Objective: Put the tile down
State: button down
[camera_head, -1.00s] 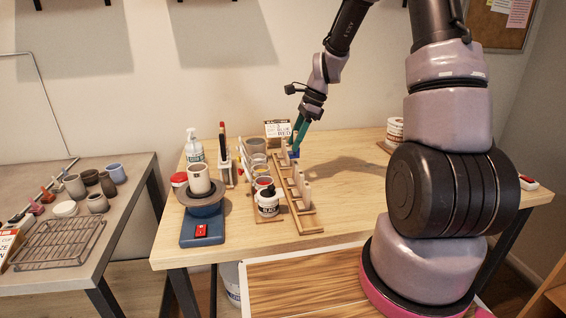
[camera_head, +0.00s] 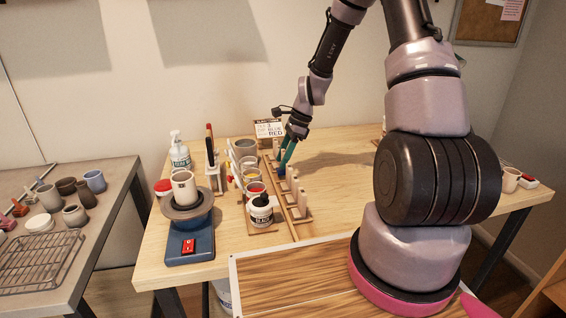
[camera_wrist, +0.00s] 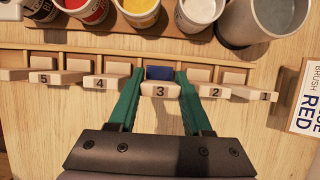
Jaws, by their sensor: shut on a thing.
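A small blue tile (camera_wrist: 159,73) is between the green fingers of my gripper (camera_wrist: 161,80) in the wrist view, just behind the block marked 3 (camera_wrist: 160,91). My gripper is shut on the tile. The wooden rack (camera_wrist: 35,60) runs across the wrist view, with numbered blocks 1 to 5 along it. The tile is at slot 3; I cannot tell whether its lower edge touches the rack. In the head view my gripper (camera_head: 287,155) points down at the rack (camera_head: 294,231), and the tile (camera_head: 281,171) shows as a small blue patch.
Glaze pots (camera_wrist: 142,10) and a grey cup (camera_wrist: 275,18) stand close behind the rack. A printed card (camera_wrist: 308,100) is to its right. The table right of the rack is mostly clear.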

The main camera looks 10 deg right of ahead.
jog(key=shift+f, duration=0.75)
jog(key=shift+f, duration=0.15)
jog(key=c, duration=0.6)
grip_release()
jog(key=v, duration=1.2)
jog(key=s+r+n+t+h, duration=0.1)
jog(key=s+r+n, duration=0.25)
jog(key=r, duration=0.45)
jog(key=s+r+n+t+h, duration=0.1)
jog(key=s+r+n+t, duration=0.2)
jog(key=r, duration=0.4)
jog(key=s+r+n+t, duration=0.1)
jog(key=s+r+n, duration=0.2)
jog(key=s+r, duration=0.2)
jog(key=s+r+n+t, duration=0.2)
jog(key=s+r+n, duration=0.2)
jog(key=s, duration=0.7)
jog(key=shift+s+d+r+h, duration=0.2)
jog(key=shift+s+r+h, duration=0.15)
jog(key=shift+r, duration=0.2)
